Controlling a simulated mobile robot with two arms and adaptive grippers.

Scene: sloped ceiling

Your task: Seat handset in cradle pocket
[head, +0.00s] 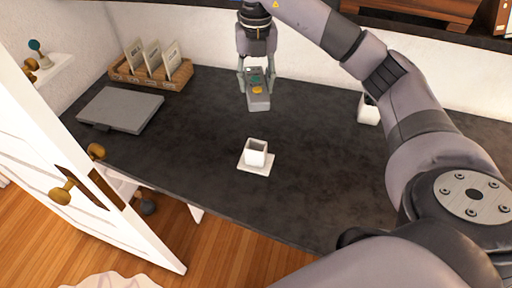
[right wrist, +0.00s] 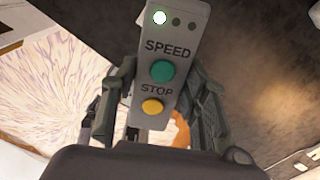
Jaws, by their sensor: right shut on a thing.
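The handset (head: 259,101) is a grey box with a green and a yellow button. My right gripper (head: 257,78) is shut on it and holds it above the dark desk, behind the cradle. In the right wrist view the handset (right wrist: 170,60) shows the words SPEED and STOP and a lit white lamp, between the two fingers. The cradle (head: 256,153) is a small white open-topped pocket on a flat white base, standing on the desk. The pocket looks empty, though its bottom is hard to see. My left gripper is in neither view.
A closed grey laptop-like slab (head: 120,109) lies on the left of the desk (head: 200,140). A white object (head: 368,111) is partly behind my right arm. A white door (head: 70,170) stands at the left front.

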